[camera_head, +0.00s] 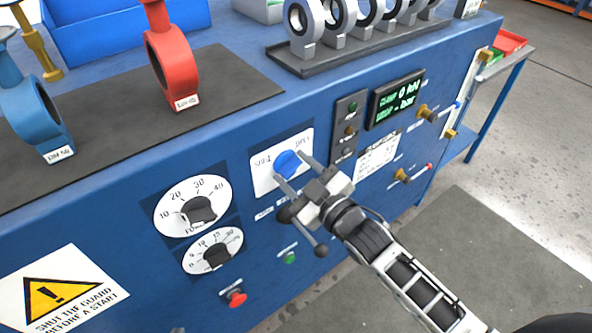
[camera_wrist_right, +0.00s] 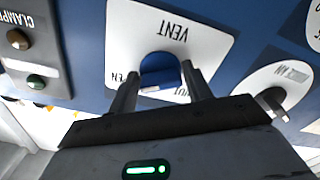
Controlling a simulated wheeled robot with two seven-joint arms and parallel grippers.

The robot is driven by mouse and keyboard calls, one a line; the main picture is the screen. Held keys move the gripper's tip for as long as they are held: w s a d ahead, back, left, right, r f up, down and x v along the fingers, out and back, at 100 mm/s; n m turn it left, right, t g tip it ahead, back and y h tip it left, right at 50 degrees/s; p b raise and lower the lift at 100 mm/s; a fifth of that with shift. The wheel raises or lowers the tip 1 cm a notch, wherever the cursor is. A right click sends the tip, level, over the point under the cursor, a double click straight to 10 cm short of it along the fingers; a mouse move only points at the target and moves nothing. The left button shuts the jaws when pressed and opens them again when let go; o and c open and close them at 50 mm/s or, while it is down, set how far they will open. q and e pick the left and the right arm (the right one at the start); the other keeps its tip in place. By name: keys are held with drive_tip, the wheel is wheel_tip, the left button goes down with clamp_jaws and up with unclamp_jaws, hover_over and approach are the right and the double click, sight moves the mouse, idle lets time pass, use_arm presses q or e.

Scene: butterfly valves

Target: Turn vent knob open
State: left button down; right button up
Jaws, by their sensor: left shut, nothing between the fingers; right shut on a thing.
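The blue vent knob (camera_head: 288,163) sits on a white plate (camera_head: 265,181) on the front of the blue bench. The plate reads SHUT on the left and OPEN on the right. My right gripper (camera_head: 291,169) is shut on the knob, one finger on each side. The right wrist view shows the knob (camera_wrist_right: 159,69) between the two fingers, with the plate (camera_wrist_right: 205,38) upside down and marked VENT. A pale mark shows at the knob's lower left edge there; I cannot tell its exact angle. My left gripper is not in view.
Two dials (camera_head: 195,207) (camera_head: 213,251) are left of the plate. A red button (camera_head: 236,298) and a green one (camera_head: 290,258) are below. A clamp panel (camera_head: 348,122) and a lit display (camera_head: 397,98) are to the right. Valves stand on the bench top, including a red one (camera_head: 176,66).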

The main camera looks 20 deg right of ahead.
drive_tip(key=o, duration=0.8)
drive_tip(key=shift+o, duration=0.2)
drive_tip(key=shift+s, duration=0.15)
drive_tip(key=b+v, duration=0.2)
drive_tip(key=v, duration=1.3)
drive_tip(key=shift+s, duration=0.35)
drive_tip(key=shift+d, duration=0.15)
drive_tip(key=s+a+f+m+g+h, duration=0.1)
drive_tip(key=a+f+m+g, duration=0.1)
drive_tip(key=f, duration=0.7)
drive_tip(key=s+a+f+m+g+h, duration=0.1)
drive_tip(key=f+m+g, duration=0.3)
drive_tip(key=f, duration=0.5)
drive_tip(key=shift+s+a+m+g+h, duration=0.4)
drive_tip(key=shift+s+m+h, duration=0.2)
drive_tip(key=shift+h, duration=0.1)
